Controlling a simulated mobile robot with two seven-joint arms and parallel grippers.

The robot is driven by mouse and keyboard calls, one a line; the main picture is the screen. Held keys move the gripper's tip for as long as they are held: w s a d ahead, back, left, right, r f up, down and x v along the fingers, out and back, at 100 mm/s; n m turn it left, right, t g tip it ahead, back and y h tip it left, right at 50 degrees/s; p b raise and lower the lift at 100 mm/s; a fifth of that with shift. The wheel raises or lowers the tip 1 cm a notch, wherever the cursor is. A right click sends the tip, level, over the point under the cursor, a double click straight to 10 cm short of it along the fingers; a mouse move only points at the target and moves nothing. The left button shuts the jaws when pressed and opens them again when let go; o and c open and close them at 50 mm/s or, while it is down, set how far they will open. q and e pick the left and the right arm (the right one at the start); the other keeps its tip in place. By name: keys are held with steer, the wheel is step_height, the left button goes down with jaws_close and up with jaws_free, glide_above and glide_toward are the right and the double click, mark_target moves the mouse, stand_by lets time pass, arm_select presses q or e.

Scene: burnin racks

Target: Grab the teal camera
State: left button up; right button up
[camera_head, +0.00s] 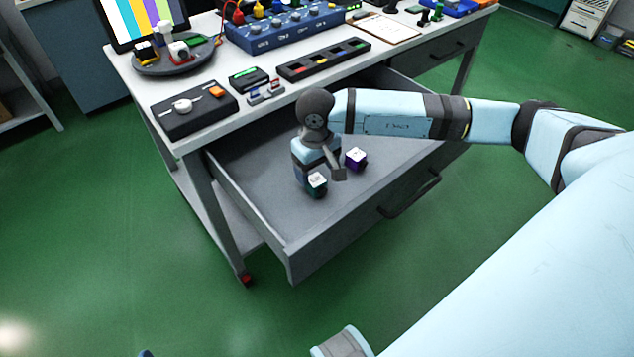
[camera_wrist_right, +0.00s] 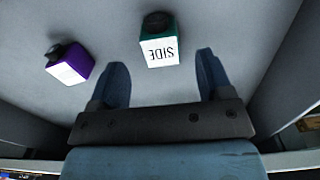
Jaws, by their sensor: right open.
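The teal camera (camera_head: 317,188) is a small cube with a white labelled top, standing in the open drawer.
A purple camera (camera_head: 356,159) stands close by in the drawer, and the right wrist view shows it (camera_wrist_right: 70,65) left of the teal one. The drawer (camera_head: 270,213) has raised walls. The bench top (camera_head: 190,75) above holds several devices.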

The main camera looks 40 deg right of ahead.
mark_target(316, 179)
step_height(316, 179, down, 4)
steer(key=shift+b, duration=0.5)
steer(key=shift+f, duration=0.4)
steer(key=c, duration=0.8)
steer(key=shift+c, duration=1.2)
arm_select(q)
steer(key=shift+w+d+r+t+h, duration=0.15)
steer(key=shift+w+d+r+t, duration=0.15)
steer(key=shift+r, duration=0.2)
steer(key=shift+w+d+r+t+h, duration=0.2)
steer(key=shift+r+t, duration=0.1)
steer(key=shift+r, duration=0.2)
steer(key=shift+f, duration=0.1)
